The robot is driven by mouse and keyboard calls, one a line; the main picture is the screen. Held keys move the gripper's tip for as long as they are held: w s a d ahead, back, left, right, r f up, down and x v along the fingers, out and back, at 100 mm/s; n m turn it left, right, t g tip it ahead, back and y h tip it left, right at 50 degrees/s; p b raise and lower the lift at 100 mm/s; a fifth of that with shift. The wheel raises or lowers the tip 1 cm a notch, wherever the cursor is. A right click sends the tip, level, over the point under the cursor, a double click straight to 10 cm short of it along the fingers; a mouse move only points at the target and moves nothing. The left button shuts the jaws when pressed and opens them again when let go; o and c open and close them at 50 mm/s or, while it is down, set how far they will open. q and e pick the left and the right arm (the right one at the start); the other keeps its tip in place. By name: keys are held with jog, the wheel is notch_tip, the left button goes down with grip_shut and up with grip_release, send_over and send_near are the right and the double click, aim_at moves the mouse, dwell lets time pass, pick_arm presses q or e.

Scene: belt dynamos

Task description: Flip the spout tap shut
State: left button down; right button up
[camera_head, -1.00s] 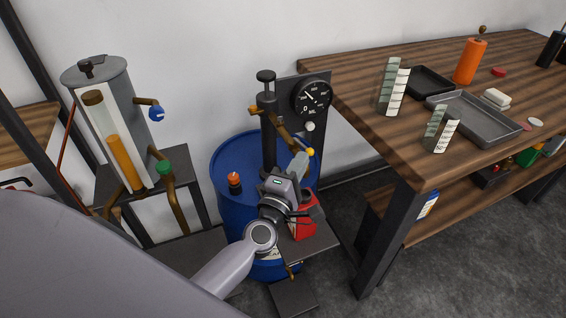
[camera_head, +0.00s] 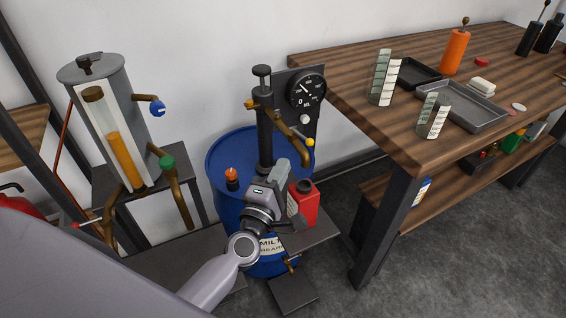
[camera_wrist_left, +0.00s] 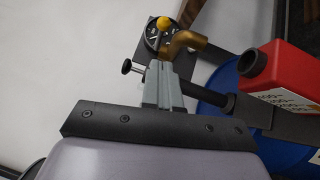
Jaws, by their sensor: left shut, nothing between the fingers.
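The brass spout (camera_head: 287,128) comes off the dark pump column (camera_head: 265,135) on the blue drum and bends down to the right. The spout tap's yellow knob (camera_head: 310,142) is at its outer end. In the left wrist view the yellow knob (camera_wrist_left: 164,22) and brass spout (camera_wrist_left: 188,42) lie just beyond the fingertips. My left gripper (camera_head: 284,165) is shut and empty, below and left of the knob, with a visible gap in the head view. Its fingers (camera_wrist_left: 162,72) are together in the wrist view. My right gripper is not in view.
A red jug (camera_head: 304,208) stands on a small dark shelf right beside my left gripper. The blue drum (camera_head: 225,160) carries an orange-topped plug (camera_head: 232,178). A round gauge (camera_head: 306,90) is behind the spout. A wooden bench (camera_head: 345,90) stands to the right.

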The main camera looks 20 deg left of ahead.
pick_arm(q)
jog(key=s+d+f+b, duration=0.1)
jog(key=s, duration=0.6)
jog(key=shift+s+d, duration=0.15)
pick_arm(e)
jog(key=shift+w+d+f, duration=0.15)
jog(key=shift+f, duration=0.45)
